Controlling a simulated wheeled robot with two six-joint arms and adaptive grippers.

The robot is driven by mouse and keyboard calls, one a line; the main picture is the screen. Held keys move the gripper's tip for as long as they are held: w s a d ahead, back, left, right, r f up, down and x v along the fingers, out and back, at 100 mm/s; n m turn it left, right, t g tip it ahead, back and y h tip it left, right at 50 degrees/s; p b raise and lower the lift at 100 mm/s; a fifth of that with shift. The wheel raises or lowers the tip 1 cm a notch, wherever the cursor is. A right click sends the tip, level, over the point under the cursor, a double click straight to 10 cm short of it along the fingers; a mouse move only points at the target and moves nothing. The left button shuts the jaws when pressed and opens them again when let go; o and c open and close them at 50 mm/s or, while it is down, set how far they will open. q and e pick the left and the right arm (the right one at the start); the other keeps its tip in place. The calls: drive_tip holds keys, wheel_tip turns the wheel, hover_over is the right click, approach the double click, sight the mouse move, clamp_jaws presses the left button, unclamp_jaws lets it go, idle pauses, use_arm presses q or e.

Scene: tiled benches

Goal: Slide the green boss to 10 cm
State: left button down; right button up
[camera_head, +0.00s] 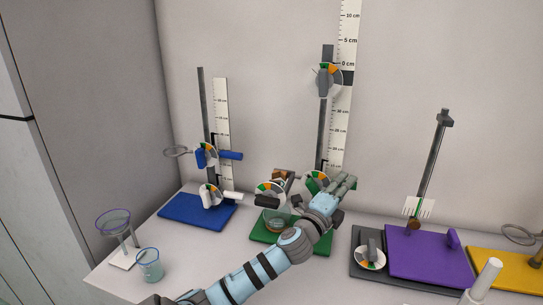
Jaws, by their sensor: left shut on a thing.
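The green stand has a green base (262,232) and a tall grey rod (321,130) with a ruler (341,120) behind it. A boss with a coloured dial, which I take as the green boss (316,180), sits low on the rod. Its dial shows green, orange and white. My left gripper (342,187) is shut at its right side and hides part of it. Another boss (326,78) sits near the rod's top, by the ruler's 0 mark. A third dial (268,193) is left of the rod, above a glass dish (277,222). My right gripper is not in view.
A blue stand base (180,212) with bosses and a ring is at left. A glass funnel (114,222) and a beaker (150,267) stand front left. A purple base (425,258) and a yellow base (500,268) crowd the right.

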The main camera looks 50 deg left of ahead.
use_arm(q)
drive_tip(key=shift+f, duration=0.2)
drive_tip(key=f+b, duration=0.2)
drive_tip(key=shift+d+f+b, duration=0.2)
drive_tip(key=shift+f+b, duration=0.1)
drive_tip(key=shift+f, duration=0.05)
idle(0.3)
